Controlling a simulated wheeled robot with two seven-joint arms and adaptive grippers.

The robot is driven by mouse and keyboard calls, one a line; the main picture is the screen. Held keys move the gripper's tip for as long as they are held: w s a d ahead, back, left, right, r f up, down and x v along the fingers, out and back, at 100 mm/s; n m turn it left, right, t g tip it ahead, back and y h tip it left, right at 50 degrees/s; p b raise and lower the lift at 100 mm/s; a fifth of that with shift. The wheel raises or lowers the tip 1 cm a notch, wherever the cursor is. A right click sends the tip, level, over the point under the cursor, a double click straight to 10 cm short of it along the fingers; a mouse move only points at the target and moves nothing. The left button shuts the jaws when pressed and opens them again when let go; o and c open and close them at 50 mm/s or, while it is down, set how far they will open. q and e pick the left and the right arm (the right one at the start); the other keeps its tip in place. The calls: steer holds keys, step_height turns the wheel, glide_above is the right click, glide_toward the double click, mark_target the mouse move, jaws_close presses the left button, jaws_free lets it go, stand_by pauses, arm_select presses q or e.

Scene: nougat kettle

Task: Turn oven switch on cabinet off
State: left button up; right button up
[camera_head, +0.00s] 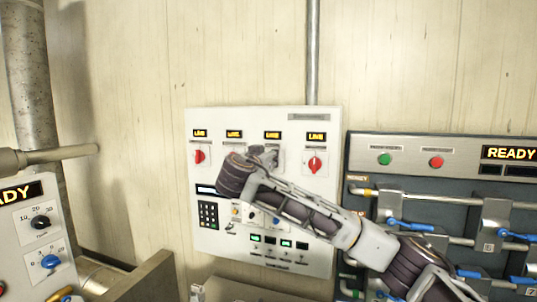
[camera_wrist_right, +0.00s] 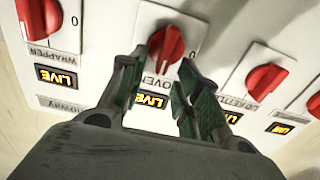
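The white cabinet panel (camera_head: 290,120) on the wall carries a row of red rotary switches under lit LIVE signs. In the right wrist view, the oven switch (camera_wrist_right: 166,44) is a red knob above a lit LIVE sign (camera_wrist_right: 150,99) and a partly covered OVEN label. My right gripper (camera_wrist_right: 167,63) is open, with its green-padded fingers at either side of the lower part of this knob; I cannot tell whether they touch it. In the head view my right gripper (camera_head: 263,155) is at the panel and hides the oven switch. My left gripper is not in view.
The wrapper switch (camera_wrist_right: 39,16) and another red switch (camera_wrist_right: 266,80) flank the oven switch closely. A keypad (camera_head: 208,214) and small buttons sit lower on the panel. A grey panel with blue-handled valves (camera_head: 410,225) stands at right, and a dial panel (camera_head: 35,235) at left.

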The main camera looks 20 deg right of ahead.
steer(key=shift+w+d, duration=0.2)
steer(key=shift+w, duration=0.05)
jaws_close()
steer(key=shift+f, duration=0.1)
stand_by(0.4)
steer(key=shift+w+a+f+n+b, duration=0.25)
steer(key=shift+a+f+n+b, duration=0.15)
steer(key=shift+n, duration=2.6)
steer(key=shift+w+a+f+n+b, duration=0.2)
steer(key=shift+a+f+n+b, duration=0.25)
steer(key=shift+n, duration=2.55)
steer(key=shift+w+a+f+n+b, duration=0.25)
steer(key=shift+f+n+b, duration=0.2)
steer(key=shift+n, duration=2.55)
